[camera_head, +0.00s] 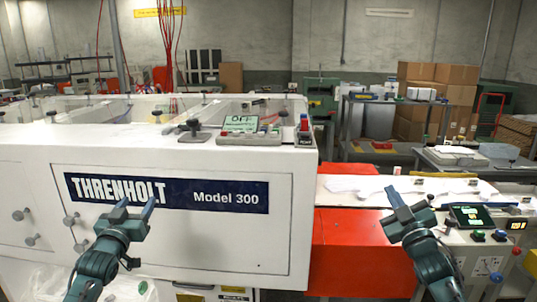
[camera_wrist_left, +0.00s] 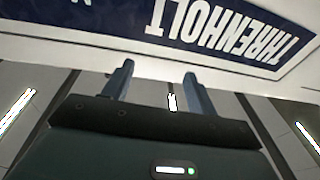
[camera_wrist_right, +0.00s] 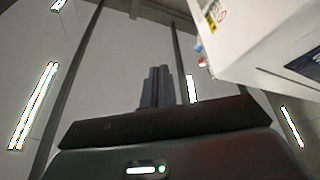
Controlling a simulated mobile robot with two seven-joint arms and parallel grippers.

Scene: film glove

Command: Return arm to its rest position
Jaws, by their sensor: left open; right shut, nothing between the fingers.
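My left gripper (camera_head: 135,210) is raised in front of the white Threnholt Model 300 machine (camera_head: 280,235), low over its blue label. In the left wrist view its two fingers (camera_wrist_left: 155,88) stand apart with nothing between them. My right gripper (camera_head: 403,198) is raised at the right in the head view, in front of the white work surface beside the machine. In the right wrist view its fingers (camera_wrist_right: 158,85) are together, with nothing held.
A red cabinet (camera_head: 350,240) stands between the machine and my right arm. White gloves (camera_head: 355,186) lie on the surface behind the right gripper. A control panel (camera_head: 472,216) with a screen and buttons is close to its right. Cardboard boxes (camera_head: 440,75) are stacked at the back.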

